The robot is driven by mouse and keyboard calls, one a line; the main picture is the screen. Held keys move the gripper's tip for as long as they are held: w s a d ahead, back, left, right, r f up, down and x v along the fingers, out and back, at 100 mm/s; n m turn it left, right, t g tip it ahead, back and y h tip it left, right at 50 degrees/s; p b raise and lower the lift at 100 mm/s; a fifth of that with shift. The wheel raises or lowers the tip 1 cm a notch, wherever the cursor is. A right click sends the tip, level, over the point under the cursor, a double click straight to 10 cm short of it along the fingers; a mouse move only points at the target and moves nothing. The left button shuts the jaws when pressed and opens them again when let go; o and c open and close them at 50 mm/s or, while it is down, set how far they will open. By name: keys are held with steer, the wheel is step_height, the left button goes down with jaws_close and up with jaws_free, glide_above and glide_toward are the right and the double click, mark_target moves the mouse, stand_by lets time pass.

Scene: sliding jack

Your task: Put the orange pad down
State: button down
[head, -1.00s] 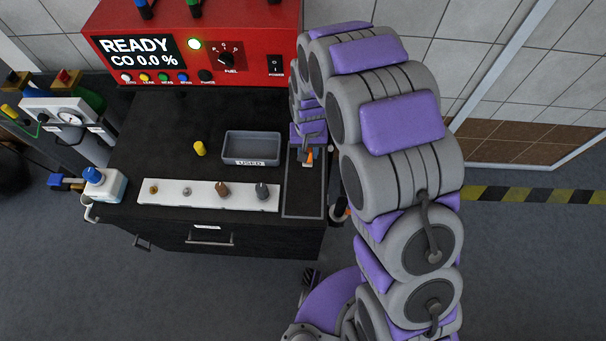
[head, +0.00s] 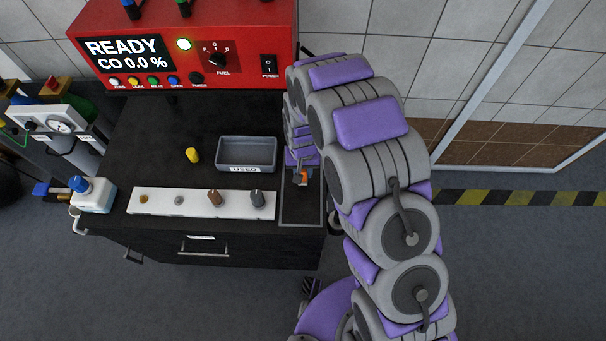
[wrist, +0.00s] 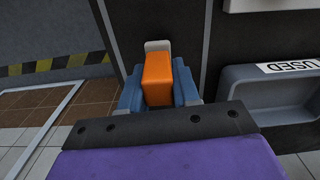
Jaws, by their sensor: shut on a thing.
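The orange pad (wrist: 157,80) is a small orange block between the two blue fingers of my gripper (wrist: 158,88) in the wrist view. My gripper is shut on it. In the head view the orange pad (head: 301,178) shows as a small patch above the dark rectangular tray (head: 301,222) at the right end of the black bench. My gripper (head: 299,170) is there too, partly hidden by my arm. I cannot tell whether the pad touches the tray.
A grey bin marked USED (head: 247,154) stands just left of my gripper. A white strip (head: 145,208) holds several small fittings. A yellow cylinder (head: 192,155) stands behind it. A red analyser (head: 190,45) reads READY. A white bottle (head: 92,194) stands at the left.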

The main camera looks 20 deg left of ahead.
steer(key=f, duration=0.2)
steer(key=shift+a+f, duration=0.35)
steer(key=shift+f, duration=0.05)
steer(key=shift+d, duration=0.1)
steer(key=c, duration=0.9)
jaws_free()
steer(key=shift+d+r, duration=0.1)
steer(key=shift+d, duration=0.15)
steer(key=shift+c, duration=0.2)
steer(key=shift+o, duration=0.6)
steer(key=shift+a, duration=0.15)
